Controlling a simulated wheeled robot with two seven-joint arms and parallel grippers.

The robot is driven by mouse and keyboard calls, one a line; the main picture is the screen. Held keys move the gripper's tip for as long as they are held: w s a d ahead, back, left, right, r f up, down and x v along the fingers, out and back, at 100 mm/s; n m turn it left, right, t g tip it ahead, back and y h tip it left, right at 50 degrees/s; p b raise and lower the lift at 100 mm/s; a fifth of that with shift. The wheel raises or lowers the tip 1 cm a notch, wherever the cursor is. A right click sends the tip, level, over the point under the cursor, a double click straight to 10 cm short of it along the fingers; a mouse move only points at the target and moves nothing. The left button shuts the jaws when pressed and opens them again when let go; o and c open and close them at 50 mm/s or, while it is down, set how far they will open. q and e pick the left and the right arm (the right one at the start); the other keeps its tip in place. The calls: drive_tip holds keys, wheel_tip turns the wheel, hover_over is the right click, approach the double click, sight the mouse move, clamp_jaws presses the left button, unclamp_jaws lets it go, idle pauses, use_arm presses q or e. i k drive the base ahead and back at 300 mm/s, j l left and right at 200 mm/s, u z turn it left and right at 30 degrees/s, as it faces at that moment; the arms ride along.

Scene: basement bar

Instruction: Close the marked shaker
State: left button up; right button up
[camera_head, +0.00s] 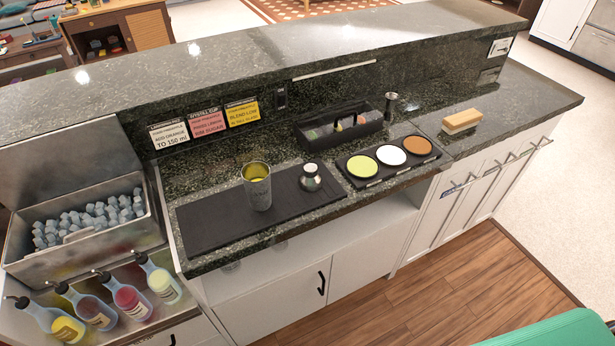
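A metal shaker cup (257,192) stands upright and open on the black bar mat (215,226), with yellow visible inside its top. Faint marks show on its side, too small to read. A small silver piece with a narrow top, which looks like the shaker's lid (311,181), stands on the mat just right of the cup, apart from it. Neither of my grippers is in view.
Behind the mat is a black caddy (318,139); right are a tray with three coloured discs (391,155), a jigger (391,103) and a sponge-like block (461,121). Left are an ice bin (90,228) and several bottles (128,298). The mat's left part is clear.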

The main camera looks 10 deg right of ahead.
sight(256, 175)
drive_tip(key=j+z, duration=0.25)
drive_tip(key=j, duration=0.55)
drive_tip(key=j+z, duration=0.25)
drive_tip(key=j, duration=0.55)
